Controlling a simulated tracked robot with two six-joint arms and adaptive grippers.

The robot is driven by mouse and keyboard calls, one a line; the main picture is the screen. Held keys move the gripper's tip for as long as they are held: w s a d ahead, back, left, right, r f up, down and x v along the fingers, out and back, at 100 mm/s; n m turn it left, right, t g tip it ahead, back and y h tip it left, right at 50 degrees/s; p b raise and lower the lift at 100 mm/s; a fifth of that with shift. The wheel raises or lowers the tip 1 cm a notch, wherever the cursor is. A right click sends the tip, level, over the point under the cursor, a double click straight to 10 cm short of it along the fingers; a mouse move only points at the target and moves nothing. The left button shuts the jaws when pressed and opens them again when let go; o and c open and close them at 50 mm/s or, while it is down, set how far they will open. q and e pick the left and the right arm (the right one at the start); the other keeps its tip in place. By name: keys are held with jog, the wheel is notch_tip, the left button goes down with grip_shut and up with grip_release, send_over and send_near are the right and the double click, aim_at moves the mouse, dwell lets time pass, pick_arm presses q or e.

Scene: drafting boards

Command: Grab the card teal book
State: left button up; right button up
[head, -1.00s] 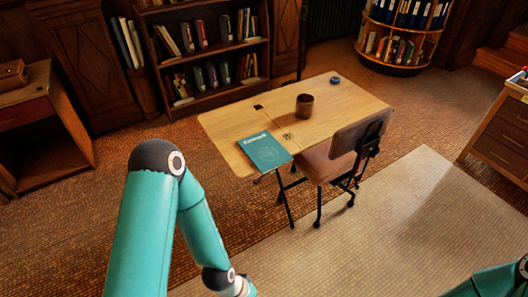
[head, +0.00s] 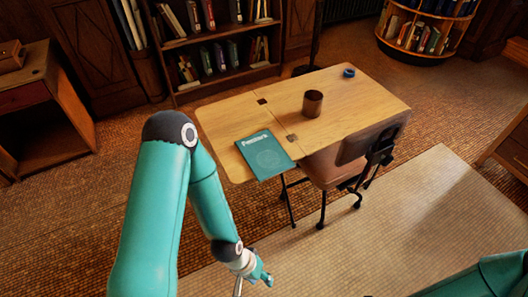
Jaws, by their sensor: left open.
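The teal book (head: 265,156) lies flat on the near left corner of the wooden desk (head: 222,122), cover up with pale lettering. Its near edge is by the desk's front edge. My left gripper (head: 262,274) is low in front of the desk, below and apart from the book, and is open with nothing seen in it. Part of it is small and hard to make out. My right gripper is out of the picture; only a piece of my right arm shows at the bottom right corner.
A brown cup (head: 313,103) and a small blue round item (head: 349,72) stand on the desk. A chair (head: 367,143) is at the desk's front right. Bookshelves (head: 222,79) stand behind. Floor is open left of the desk.

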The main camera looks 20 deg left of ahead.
pick_arm(q)
jog(key=shift+d, duration=0.1)
jog(key=n+t+y+b, duration=0.6)
jog(key=n+t+b, duration=1.15)
jog(key=b, duration=0.55)
send_near(288, 168)
jog(key=shift+w+a+f+p, duration=0.1)
jog(key=shift+w+a, duration=0.05)
jog(key=shift+w, duration=1.45)
jog(key=shift+w+a+f+p, duration=0.1)
jog(key=shift+w+a+p, duration=0.1)
jog(key=shift+w, duration=1.45)
jog(key=shift+w+a+f+p, duration=0.1)
jog(key=shift+w+a, duration=0.05)
jog(key=shift+w, duration=1.45)
